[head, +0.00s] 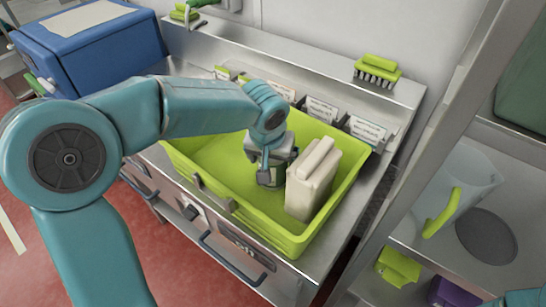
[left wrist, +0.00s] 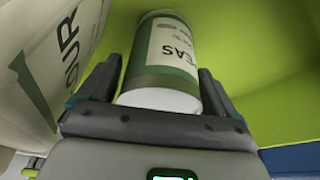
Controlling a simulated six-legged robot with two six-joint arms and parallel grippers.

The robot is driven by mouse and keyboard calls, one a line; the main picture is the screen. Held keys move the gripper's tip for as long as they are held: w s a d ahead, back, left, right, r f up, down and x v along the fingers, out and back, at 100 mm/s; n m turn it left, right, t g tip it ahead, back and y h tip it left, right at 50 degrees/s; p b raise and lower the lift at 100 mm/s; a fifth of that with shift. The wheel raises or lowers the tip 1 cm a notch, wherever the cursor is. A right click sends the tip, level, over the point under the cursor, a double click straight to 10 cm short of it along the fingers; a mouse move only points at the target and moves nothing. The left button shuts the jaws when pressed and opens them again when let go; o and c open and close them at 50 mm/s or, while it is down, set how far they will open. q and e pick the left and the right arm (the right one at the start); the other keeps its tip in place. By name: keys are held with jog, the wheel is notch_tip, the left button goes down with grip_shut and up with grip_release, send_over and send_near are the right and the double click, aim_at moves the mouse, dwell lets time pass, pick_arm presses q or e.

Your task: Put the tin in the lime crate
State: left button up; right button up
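The tin (left wrist: 165,62), with a green and white label reading "EAS", is in the left wrist view. It lies between the two fingers of my left gripper (left wrist: 160,85), its pale round end facing the camera. Narrow gaps show beside the tin, so the fingers look open around it. In the head view my left gripper (head: 269,175) reaches down inside the lime crate (head: 212,156), and it mostly hides the tin. Contact between tin and crate floor cannot be made out. My right gripper is not in view.
A cream flour bag (head: 312,180) stands in the crate close to the gripper's right; its lettering shows in the left wrist view (left wrist: 60,60). Label cards and a green brush (head: 377,70) are behind. A blue box (head: 90,48) is left; a shelf with a clear jug (head: 462,185) is right.

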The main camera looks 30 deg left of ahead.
pick_arm(q)
jog(key=shift+r, duration=0.4)
jog(key=p+v, duration=0.1)
jog(key=v, duration=0.9)
jog(key=shift+r, duration=0.1)
jog(key=shift+s+d+r, duration=0.1)
jog(key=shift+s+r, duration=0.2)
jog(key=shift+r, duration=0.4)
jog(key=shift+w+f, duration=0.1)
